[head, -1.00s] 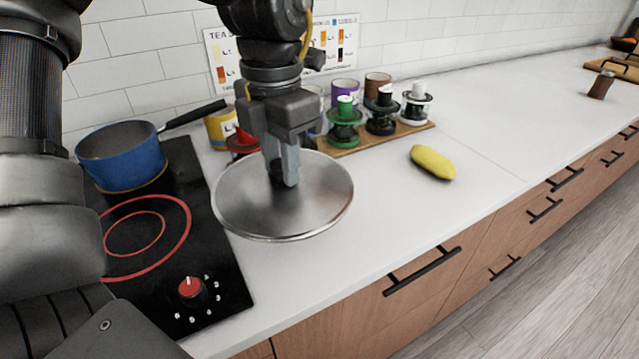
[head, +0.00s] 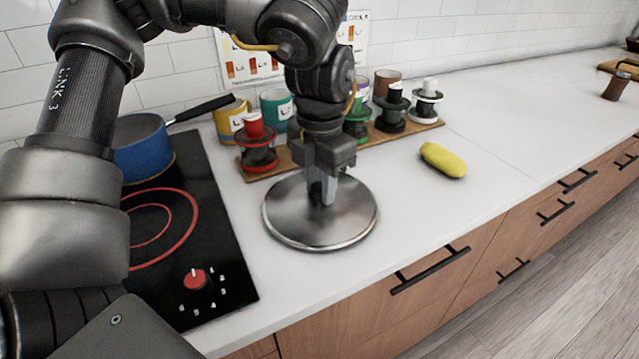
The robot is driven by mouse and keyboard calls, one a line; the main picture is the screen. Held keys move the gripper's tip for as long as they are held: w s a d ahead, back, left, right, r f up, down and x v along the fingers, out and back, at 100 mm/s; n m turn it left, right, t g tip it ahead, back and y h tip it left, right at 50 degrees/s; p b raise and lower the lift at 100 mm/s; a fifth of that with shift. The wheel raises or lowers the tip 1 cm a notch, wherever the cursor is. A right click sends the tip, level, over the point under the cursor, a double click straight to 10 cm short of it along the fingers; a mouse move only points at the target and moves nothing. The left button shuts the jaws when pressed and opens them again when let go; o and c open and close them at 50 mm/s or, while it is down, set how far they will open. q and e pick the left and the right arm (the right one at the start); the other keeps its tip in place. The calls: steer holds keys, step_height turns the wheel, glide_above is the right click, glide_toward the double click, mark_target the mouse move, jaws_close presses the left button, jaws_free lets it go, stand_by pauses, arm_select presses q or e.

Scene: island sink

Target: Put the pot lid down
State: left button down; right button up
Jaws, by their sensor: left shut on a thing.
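The pot lid (head: 300,222) is a round, flat silver metal disc over the white counter, to the right of the stove. My left gripper (head: 324,198) points down at the lid's middle and is shut on its knob, which the fingers mostly hide. The lid looks level and at or very near the counter surface; I cannot tell if it touches. The blue pot (head: 143,150) stands on the stove at the left, partly hidden by my arm. My right gripper is not in view.
The black stove (head: 225,270) has a red knob. A yellow fruit-like object (head: 443,160) lies to the right. The counter (head: 400,215) between lid and front edge is clear.

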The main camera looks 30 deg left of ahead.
mark_target(320, 186)
arm_select(q)
steer(key=shift+s+f, duration=0.1)
steer(key=c, duration=1.1)
jaws_free()
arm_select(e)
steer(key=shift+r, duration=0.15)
arm_select(q)
steer(key=shift+r, duration=0.35)
step_height(320, 186, up, 12)
steer(key=p, duration=0.2)
steer(key=shift+f+p, duration=0.2)
steer(key=shift+p, duration=0.15)
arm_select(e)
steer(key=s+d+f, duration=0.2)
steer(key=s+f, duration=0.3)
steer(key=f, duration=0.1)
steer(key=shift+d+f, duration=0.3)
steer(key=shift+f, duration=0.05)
